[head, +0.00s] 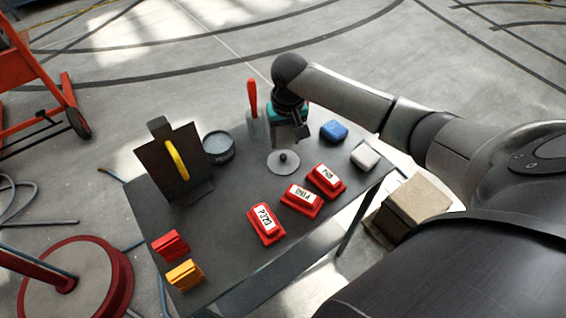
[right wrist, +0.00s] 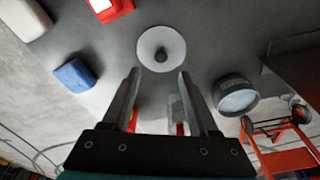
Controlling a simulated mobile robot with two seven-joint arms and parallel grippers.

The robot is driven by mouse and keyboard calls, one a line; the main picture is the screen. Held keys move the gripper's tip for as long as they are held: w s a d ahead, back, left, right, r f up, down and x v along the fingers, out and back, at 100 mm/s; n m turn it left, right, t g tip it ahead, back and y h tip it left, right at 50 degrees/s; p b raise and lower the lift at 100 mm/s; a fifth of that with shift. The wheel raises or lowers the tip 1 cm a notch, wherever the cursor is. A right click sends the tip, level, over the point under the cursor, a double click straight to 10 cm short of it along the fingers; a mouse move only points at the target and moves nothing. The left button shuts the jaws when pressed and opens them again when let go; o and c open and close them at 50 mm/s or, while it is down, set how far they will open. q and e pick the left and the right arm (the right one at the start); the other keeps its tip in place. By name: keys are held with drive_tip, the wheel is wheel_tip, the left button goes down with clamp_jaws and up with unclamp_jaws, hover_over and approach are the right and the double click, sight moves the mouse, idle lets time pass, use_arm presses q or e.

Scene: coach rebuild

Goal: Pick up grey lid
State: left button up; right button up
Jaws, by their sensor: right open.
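The grey lid (head: 283,168) is a flat round disc with a black knob, lying on the dark table. In the right wrist view the lid (right wrist: 147,58) is ahead of the fingertips, centred near the gap between them. My right gripper (head: 301,133) is open and empty. It is above the table, just behind the lid in the head view, and apart from it. The fingers also show in the right wrist view (right wrist: 158,73). My left gripper is not in view.
A round dark tin (head: 218,149) and a brown panel with a yellow handle (head: 176,160) stand left of the lid. A red-handled tool (head: 253,98) is behind. Blue (head: 334,130) and white (head: 365,156) blocks lie right. Several red labelled blocks (head: 266,223) lie in front.

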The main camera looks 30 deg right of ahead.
sight(283, 156)
drive_tip(key=shift+w+f, duration=0.1)
drive_tip(key=shift+f, duration=1)
wheel_tip(283, 156, down, 4)
drive_tip(key=shift+w+r+b, duration=0.15)
drive_tip(key=shift+b, duration=0.7)
drive_tip(key=shift+w+f, duration=0.1)
drive_tip(key=shift+f, duration=0.35)
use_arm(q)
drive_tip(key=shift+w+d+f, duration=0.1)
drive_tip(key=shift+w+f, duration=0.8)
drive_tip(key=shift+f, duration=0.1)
use_arm(e)
drive_tip(key=shift+c, duration=1.2)
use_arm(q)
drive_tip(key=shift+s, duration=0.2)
use_arm(e)
clamp_jaws()
